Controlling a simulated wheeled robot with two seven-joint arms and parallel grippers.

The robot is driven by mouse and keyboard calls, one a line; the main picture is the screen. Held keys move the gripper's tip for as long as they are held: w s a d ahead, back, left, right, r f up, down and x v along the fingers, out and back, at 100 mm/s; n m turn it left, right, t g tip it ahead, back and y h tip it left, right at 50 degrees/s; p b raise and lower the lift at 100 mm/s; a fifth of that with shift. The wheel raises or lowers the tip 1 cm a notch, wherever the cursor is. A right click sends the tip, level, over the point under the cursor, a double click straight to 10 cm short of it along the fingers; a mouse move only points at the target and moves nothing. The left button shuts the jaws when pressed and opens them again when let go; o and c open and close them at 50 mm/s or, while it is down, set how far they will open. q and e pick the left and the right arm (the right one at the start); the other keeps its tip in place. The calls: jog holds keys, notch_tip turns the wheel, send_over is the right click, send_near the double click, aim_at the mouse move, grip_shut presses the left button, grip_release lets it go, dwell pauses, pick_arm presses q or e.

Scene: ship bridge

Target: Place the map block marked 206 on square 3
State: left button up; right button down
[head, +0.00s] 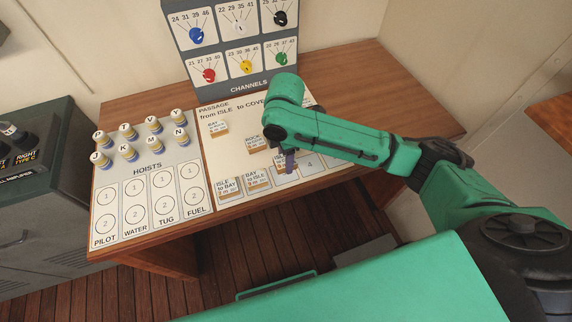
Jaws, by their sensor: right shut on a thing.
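My right gripper (288,162) is low over the front row of squares on the passage board (233,150), at the third square (284,181). It is shut on a map block (279,161), mostly hidden by the gripper; its number cannot be read. I cannot tell whether this block touches the board. Two map blocks sit side by side at the left of the row: an ISLE to BAY block (228,189) and a BAY to ISLE block (257,182). The square marked 4 (310,163) is bare. My left gripper is out of view.
A BAY block (217,128) and a ROCK block (257,144) lie farther back on the board; my right arm covers its right part. Several lettered hoist pegs (129,151) stand left. The channels panel (232,45) rises behind.

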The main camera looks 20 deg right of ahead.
aim_at(284, 165)
jog(key=f, duration=0.4)
jog(key=shift+w+a+f, duration=0.25)
jog(key=shift+s+d, duration=0.1)
jog(key=shift+c, duration=1.3)
grip_release()
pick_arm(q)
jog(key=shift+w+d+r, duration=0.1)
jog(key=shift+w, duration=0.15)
pick_arm(e)
jog(key=shift+f, duration=0.1)
jog(key=shift+r, duration=0.25)
notch_tip(284, 165, up, 12)
jog(key=shift+f+b, duration=0.1)
jog(key=shift+b, duration=0.55)
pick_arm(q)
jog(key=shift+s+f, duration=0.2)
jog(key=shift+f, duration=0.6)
